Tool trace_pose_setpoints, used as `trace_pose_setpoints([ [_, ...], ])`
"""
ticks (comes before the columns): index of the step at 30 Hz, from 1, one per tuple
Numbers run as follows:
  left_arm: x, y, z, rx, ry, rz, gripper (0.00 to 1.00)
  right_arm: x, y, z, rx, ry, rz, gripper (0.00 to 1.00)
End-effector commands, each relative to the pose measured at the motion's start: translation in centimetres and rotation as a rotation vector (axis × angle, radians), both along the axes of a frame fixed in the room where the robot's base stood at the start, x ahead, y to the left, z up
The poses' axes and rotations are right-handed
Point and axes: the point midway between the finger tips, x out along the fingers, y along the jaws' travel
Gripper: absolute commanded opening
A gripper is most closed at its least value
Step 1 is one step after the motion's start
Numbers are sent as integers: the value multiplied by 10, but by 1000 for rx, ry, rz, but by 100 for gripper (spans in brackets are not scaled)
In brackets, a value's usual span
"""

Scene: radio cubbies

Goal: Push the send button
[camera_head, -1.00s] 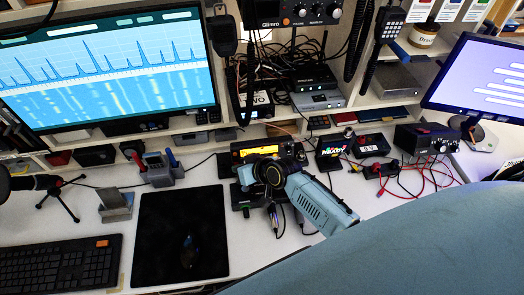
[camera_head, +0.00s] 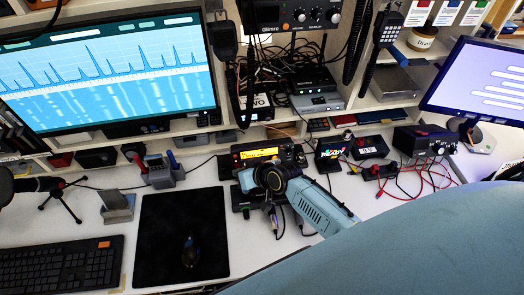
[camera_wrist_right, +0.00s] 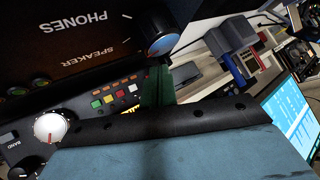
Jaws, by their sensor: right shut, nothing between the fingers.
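In the head view, a black radio with a lit amber display (camera_head: 260,153) stands at the back of the desk. The right wrist view shows a dark front panel close up, with a row of small coloured buttons (camera_wrist_right: 112,99) and a white knob with a red mark (camera_wrist_right: 49,127). I cannot read which button is send. My right gripper (camera_wrist_right: 158,86) is shut and empty, its tip close to the panel beside the button row; I cannot tell whether it touches. In the head view, my right wrist covers part of the radio's front. My left gripper is not in view.
A black mat with a mouse (camera_head: 189,251), a keyboard (camera_head: 62,262) and a microphone on a tripod (camera_head: 58,190) lie to the left. Small devices (camera_head: 369,147) with red and black cables stand to the right. Shelves and a large monitor (camera_head: 105,70) rise behind.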

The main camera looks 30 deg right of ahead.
Motion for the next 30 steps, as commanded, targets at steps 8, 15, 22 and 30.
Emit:
trace_pose_setpoints([
  [8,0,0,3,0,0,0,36,-3,1,0,0,2,1,0],
  [15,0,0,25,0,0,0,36,-24,7,9,-1,2,2,0],
  [22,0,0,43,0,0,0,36,-45,13,14,0,2,1,0],
  [30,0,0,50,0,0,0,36,-56,17,14,0,0,0,0],
])
